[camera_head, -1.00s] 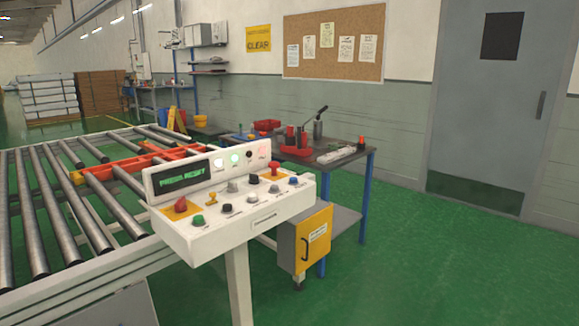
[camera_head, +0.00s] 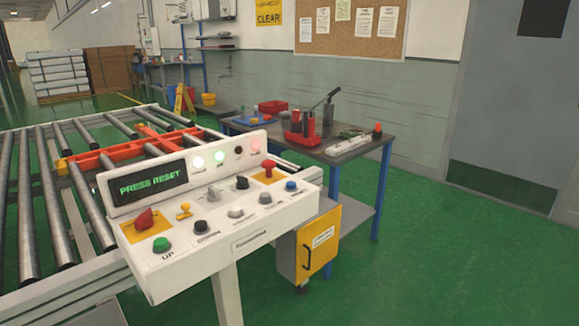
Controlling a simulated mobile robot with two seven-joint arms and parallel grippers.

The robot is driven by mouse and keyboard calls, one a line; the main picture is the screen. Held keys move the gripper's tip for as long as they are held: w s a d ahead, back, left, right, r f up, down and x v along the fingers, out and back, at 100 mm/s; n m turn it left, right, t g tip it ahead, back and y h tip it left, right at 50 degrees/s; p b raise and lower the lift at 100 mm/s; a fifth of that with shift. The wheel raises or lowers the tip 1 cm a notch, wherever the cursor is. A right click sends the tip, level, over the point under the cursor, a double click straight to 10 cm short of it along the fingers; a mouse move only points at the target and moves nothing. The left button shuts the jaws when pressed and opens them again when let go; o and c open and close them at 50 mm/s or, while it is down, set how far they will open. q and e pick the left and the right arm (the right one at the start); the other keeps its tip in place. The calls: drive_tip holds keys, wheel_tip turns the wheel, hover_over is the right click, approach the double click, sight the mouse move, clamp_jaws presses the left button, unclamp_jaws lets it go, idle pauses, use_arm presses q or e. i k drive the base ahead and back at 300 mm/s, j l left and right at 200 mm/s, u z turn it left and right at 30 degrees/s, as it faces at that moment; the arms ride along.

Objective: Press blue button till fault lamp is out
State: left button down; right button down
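The white control panel (camera_head: 222,240) stands on a post beside the roller conveyor. The blue button (camera_head: 291,185) is at the right end of its front row, and nothing touches it. The display (camera_head: 150,185) reads "PRESS RESET" in green. The lamp labels are too small to read, so I cannot tell which is the fault lamp. Neither of my grippers is in view.
The panel also has a green button (camera_head: 161,244), a red knob (camera_head: 144,218) and a red mushroom button (camera_head: 268,168). The roller conveyor (camera_head: 80,180) lies behind and left. A workbench (camera_head: 350,152) and yellow cabinet (camera_head: 318,242) stand right. Green floor (camera_head: 450,260) at right is clear.

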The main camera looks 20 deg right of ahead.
sight(290, 185)
drive_tip(key=i+l+u, duration=0.15)
drive_tip(key=i+l, duration=0.35)
drive_tip(key=i+l+u, duration=0.15)
drive_tip(key=i+l, duration=0.25)
drive_tip(key=l, duration=0.2)
